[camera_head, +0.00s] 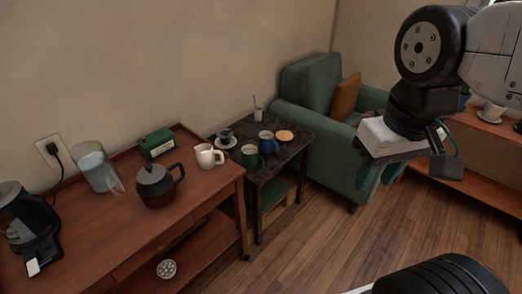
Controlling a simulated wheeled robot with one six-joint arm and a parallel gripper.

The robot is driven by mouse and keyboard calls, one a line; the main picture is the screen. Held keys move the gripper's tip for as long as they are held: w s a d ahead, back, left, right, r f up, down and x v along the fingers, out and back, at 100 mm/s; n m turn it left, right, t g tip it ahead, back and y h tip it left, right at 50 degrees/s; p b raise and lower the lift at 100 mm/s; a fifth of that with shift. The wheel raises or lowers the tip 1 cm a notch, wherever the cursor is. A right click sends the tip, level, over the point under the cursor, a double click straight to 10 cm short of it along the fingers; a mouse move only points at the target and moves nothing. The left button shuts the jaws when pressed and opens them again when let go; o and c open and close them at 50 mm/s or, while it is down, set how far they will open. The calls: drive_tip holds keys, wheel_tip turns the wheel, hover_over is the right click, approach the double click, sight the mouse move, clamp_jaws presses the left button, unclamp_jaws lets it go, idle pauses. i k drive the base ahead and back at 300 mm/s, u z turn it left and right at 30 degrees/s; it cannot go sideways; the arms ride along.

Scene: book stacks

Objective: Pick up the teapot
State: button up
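The teapot (156,187) is dark with a reddish-brown lower body, a grey lid and a black handle on its right. It stands upright on the wooden sideboard at the left. My gripper (408,172) hangs at the upper right, in front of the green armchair and far from the teapot. Its fingers are seen at an angle and partly hidden by its own body, so its opening is unclear. I see nothing held in it.
A white pitcher (208,156) stands right of the teapot, with a green box (157,143) behind and a glass jar (97,168) to the left. A coffee maker (28,222) is farther left. A dark side table (299,137) with mugs adjoins the sideboard. Wooden floor (310,250) lies open in front.

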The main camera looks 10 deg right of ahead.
sight(160, 194)
drive_tip(key=k, duration=0.65)
drive_tip(key=u, duration=0.65)
drive_tip(key=i, duration=1.6)
drive_tip(key=z, duration=0.65)
